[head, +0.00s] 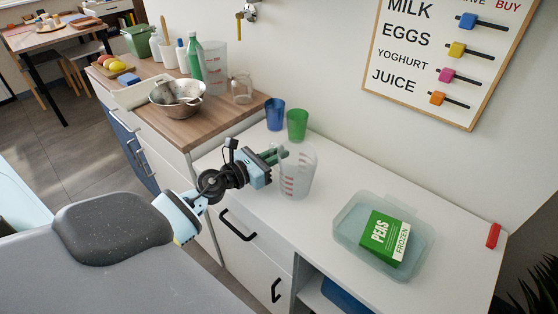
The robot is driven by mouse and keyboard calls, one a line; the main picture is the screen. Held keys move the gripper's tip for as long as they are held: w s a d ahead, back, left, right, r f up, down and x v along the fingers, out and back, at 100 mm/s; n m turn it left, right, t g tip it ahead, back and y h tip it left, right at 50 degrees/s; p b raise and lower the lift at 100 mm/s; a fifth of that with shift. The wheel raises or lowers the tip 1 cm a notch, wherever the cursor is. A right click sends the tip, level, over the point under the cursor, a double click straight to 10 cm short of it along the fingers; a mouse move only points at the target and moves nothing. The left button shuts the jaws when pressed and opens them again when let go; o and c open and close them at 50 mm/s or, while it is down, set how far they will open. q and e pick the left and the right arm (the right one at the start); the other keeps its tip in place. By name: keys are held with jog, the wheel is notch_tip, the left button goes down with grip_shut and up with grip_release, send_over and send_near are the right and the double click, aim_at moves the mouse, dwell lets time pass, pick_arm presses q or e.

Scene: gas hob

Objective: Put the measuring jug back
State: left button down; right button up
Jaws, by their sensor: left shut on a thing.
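A clear measuring jug (299,175) with red markings stands upright on, or just above, the white worktop; I cannot tell which. My left gripper (279,153) is at the jug's upper left side, shut on it near the rim, where the handle would be. The fingers hide the exact grip. A second clear jug with red markings (215,66) stands on the wooden worktop at the back. My right gripper is not in view.
Blue (275,114) and green (297,124) cups stand just behind the jug. A clear tub (349,232) holds a green frozen peas box (384,238) at right. A colander (177,99), glass jar (242,88) and green bottle (196,58) crowd the wooden worktop (205,125).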

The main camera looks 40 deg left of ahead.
pick_arm(q)
jog(key=shift+f, duration=0.55)
jog(key=shift+r, duration=0.1)
jog(key=shift+f, duration=0.25)
jog(key=c, duration=1.5)
grip_release()
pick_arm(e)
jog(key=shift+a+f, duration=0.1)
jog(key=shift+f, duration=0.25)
